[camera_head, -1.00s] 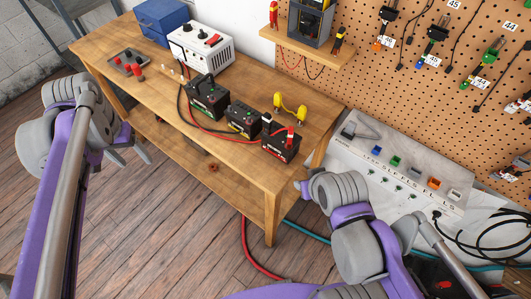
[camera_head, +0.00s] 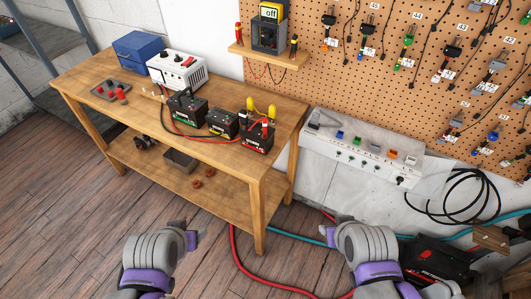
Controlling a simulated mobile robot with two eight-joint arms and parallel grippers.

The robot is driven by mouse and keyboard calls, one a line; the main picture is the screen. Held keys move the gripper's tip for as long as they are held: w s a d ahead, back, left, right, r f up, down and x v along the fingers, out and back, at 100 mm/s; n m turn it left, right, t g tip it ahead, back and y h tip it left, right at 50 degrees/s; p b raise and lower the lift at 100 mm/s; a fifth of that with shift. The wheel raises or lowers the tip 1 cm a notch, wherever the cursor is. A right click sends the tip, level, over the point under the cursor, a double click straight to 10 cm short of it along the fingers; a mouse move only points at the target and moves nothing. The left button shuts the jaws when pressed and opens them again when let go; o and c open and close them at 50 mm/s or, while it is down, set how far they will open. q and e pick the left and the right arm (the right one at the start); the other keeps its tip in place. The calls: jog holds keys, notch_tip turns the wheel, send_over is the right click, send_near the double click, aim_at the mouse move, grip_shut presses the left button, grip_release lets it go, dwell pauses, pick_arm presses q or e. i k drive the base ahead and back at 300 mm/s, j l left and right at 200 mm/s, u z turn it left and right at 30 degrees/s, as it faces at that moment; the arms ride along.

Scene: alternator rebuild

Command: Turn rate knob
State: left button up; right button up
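Which knob is the rate knob is too small to tell. My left gripper (camera_head: 196,233) is low in the picture, over the floor in front of the bench and well apart from the white unit. My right gripper (camera_head: 333,235) is at the lower right, in front of the long white panel and away from the bench top. The fingers of both grippers are mostly hidden behind the wrists.
A white panel (camera_head: 320,140) with coloured switches stands at right under a pegboard (camera_head: 400,70). Red hose (camera_head: 236,262) crosses the floor.

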aim_at(164, 54)
jog(key=j+u, duration=0.25)
jog(key=i+j+u, duration=0.35)
jog(key=i+j, duration=0.45)
